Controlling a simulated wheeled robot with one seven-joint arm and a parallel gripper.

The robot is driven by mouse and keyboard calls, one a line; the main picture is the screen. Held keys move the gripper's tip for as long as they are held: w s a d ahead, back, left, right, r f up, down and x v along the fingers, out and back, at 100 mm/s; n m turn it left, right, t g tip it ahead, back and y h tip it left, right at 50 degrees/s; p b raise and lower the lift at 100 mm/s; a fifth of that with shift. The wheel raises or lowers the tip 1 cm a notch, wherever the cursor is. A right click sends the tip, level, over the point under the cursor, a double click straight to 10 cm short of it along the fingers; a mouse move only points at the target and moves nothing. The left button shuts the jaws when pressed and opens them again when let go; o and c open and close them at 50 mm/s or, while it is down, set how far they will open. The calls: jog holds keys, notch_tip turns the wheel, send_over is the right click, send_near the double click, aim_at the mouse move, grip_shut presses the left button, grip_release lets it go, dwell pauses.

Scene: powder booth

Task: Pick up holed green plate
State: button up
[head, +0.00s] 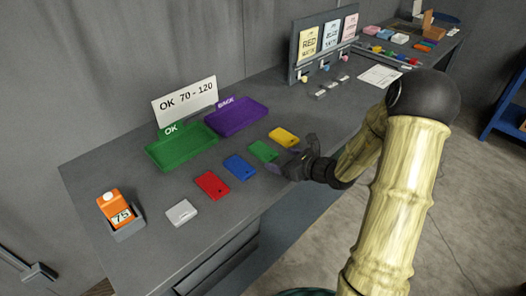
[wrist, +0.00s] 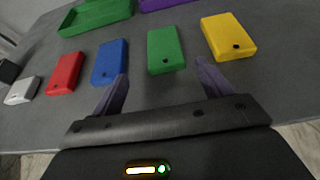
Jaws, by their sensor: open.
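The holed green plate (head: 263,151) lies flat on the grey table between the blue plate and the yellow plate. In the wrist view the green plate (wrist: 165,50) is ahead of my gripper, with a dark hole near its close end. My gripper (head: 292,158) is at the table's front edge, close to the green and yellow plates. In the wrist view my gripper (wrist: 162,78) is open and empty. Its fingers are spread to either side of the green plate's near end, apart from it.
A blue plate (head: 239,167), a red plate (head: 212,185), a white plate (head: 181,213) and a yellow plate (head: 284,137) lie in the same row. Behind them are a green OK tray (head: 181,153) and a purple BACK tray (head: 237,117). An orange gauge (head: 115,208) stands at left.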

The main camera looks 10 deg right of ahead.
aim_at(268, 153)
jog(key=shift+x, duration=0.95)
jog(key=x, duration=0.2)
jog(key=p+x, duration=0.1)
jog(key=x, duration=0.2)
jog(key=shift+w+d, duration=0.2)
jog(key=shift+w, duration=0.1)
jog(key=shift+r, duration=0.1)
jog(key=c, duration=1.2)
jog(key=shift+o, duration=0.2)
notch_tip(268, 153, up, 10)
